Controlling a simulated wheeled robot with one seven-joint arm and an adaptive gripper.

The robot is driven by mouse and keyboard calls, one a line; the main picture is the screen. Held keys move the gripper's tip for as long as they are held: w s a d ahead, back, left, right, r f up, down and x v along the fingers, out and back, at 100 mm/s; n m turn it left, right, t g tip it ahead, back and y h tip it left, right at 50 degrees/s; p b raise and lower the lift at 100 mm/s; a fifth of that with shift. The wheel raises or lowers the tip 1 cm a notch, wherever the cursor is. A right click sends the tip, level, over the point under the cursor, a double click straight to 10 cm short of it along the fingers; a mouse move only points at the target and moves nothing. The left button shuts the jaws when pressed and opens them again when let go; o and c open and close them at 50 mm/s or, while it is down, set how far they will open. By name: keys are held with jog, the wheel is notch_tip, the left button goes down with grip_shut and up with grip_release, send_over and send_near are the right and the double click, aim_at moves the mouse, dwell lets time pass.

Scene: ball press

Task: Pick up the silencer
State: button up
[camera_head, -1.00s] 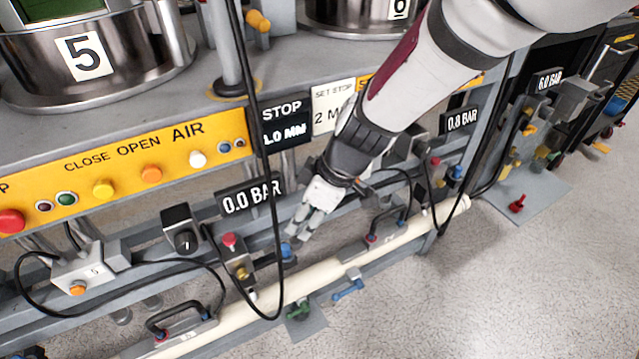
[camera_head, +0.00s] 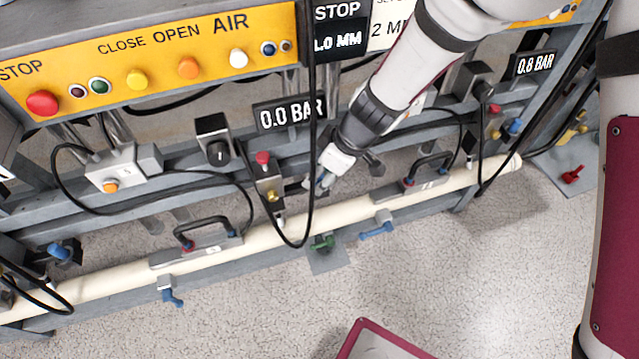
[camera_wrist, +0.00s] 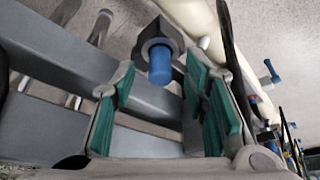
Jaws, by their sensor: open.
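The silencer (camera_wrist: 160,64) is a short blue cylinder with a collar, fixed in a dark grey block. In the wrist view it sits at the top middle, in line with the gap between my finger pads. My gripper (camera_head: 323,180) is open, with its green-padded fingers on either side of that line of sight. Neither pad clearly touches the silencer; how deep it sits between the fingers is hard to tell. In the head view my gripper is right of the valve with the red knob (camera_head: 262,158) and hides most of the silencer.
A black hose (camera_head: 314,120) hangs just left of my gripper. A cream pipe (camera_head: 345,208) runs below it, with a black handle (camera_head: 432,162) to the right. Grey frame rails lie close around. A blue-handled valve (camera_head: 376,230) hangs under the pipe.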

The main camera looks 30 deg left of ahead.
grip_shut()
dwell(0.4)
